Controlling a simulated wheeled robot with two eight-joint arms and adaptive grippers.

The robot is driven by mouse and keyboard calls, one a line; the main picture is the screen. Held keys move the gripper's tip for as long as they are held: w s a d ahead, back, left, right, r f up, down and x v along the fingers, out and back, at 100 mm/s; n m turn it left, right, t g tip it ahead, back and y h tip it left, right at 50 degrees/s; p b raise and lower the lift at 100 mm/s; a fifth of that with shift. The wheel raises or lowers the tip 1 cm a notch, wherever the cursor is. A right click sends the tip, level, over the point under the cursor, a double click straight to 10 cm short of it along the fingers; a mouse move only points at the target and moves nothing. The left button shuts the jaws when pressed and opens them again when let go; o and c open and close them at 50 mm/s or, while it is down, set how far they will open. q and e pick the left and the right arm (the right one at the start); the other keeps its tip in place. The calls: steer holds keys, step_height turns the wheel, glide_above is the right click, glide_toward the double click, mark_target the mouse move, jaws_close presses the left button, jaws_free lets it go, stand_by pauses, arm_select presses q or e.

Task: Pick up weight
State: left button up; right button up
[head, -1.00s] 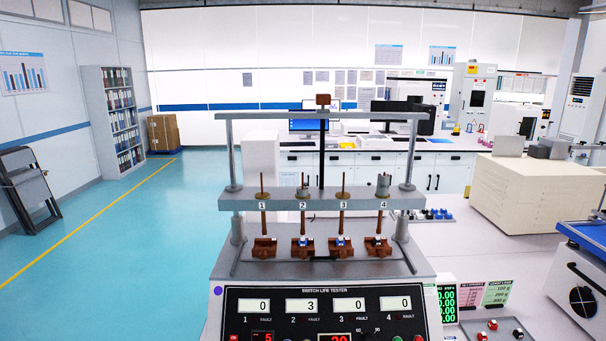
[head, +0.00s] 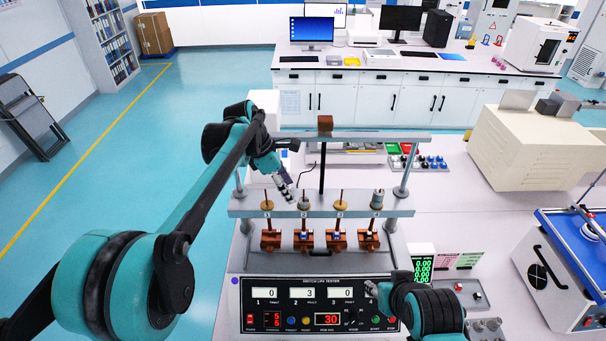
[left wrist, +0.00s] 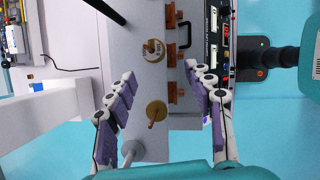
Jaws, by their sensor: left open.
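The switch life tester (head: 320,210) stands on the bench with four numbered stations. A weight (head: 304,203) sits on the rod of station 2, and a taller grey weight (head: 377,198) sits at station 4. Brass discs show at station 1 (head: 267,205) and station 3 (head: 341,205). My left gripper (head: 287,190) is open and empty, above and behind the bar near stations 1 and 2. In the left wrist view its fingers (left wrist: 160,73) are spread, with a round brass-coloured top (left wrist: 153,50) beyond the tips and another disc (left wrist: 157,114) between them. My right arm's end (head: 376,288) is over the panel's right side; its jaws are unclear.
The tester's upper crossbar (head: 375,138), posts (head: 403,180) and black centre rod (head: 322,165) stand close to my left gripper. Beige boxes (head: 530,145) and a blue-topped machine (head: 575,250) are at right.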

mark_target(303, 201)
arm_select(q)
steer(key=shift+n, duration=0.3)
steer(key=x, duration=0.2)
steer(key=w+p+x, duration=0.1)
steer(key=x, duration=0.2)
steer(key=d+p+x, duration=0.1)
steer(key=x, duration=0.1)
steer(key=shift+w, duration=0.25)
steer(key=shift+s+r, duration=0.1)
steer(key=shift+c, duration=0.9)
jaws_close()
arm_select(e)
step_height(303, 201, up, 3)
steer(key=shift+f, duration=0.1)
